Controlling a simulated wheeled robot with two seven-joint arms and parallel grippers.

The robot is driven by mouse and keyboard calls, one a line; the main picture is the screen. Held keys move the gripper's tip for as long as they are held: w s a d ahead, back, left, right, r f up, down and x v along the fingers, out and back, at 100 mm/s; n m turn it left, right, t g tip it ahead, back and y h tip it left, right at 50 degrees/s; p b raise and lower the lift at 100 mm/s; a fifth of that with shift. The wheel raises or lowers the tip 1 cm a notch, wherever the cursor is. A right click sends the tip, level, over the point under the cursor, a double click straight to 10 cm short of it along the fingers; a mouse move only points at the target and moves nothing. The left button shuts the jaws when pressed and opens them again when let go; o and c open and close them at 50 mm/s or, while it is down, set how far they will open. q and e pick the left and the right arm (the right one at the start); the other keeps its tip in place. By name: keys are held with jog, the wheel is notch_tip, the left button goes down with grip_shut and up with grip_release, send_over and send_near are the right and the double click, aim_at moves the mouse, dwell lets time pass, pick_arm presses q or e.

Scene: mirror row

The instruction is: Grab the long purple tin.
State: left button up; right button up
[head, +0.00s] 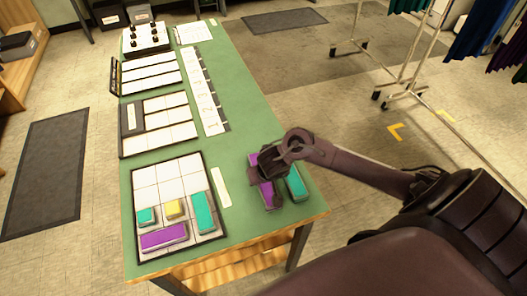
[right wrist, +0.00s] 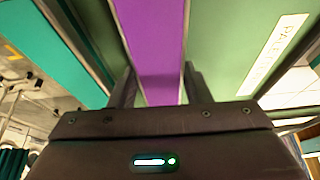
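A long purple tin (head: 266,196) lies near the table's front right corner, partly hidden under my right gripper (head: 270,168). In the right wrist view, the purple tin (right wrist: 160,45) runs between the two fingers (right wrist: 158,88), which stand apart on either side of it. A narrow gap shows beside the left finger, so the gripper looks open. Another long purple tin (head: 163,236) lies in the near gridded tray (head: 136,215). My left gripper is not in view.
A long teal tin (head: 296,184) lies close to the right of the gripper. The near tray also holds small teal (head: 146,215), yellow (head: 175,208) and long teal (head: 204,211) tins. A white label strip (head: 221,188) lies left of the gripper. Further trays stand behind.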

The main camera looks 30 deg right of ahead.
jog(key=shift+c, duration=1.4)
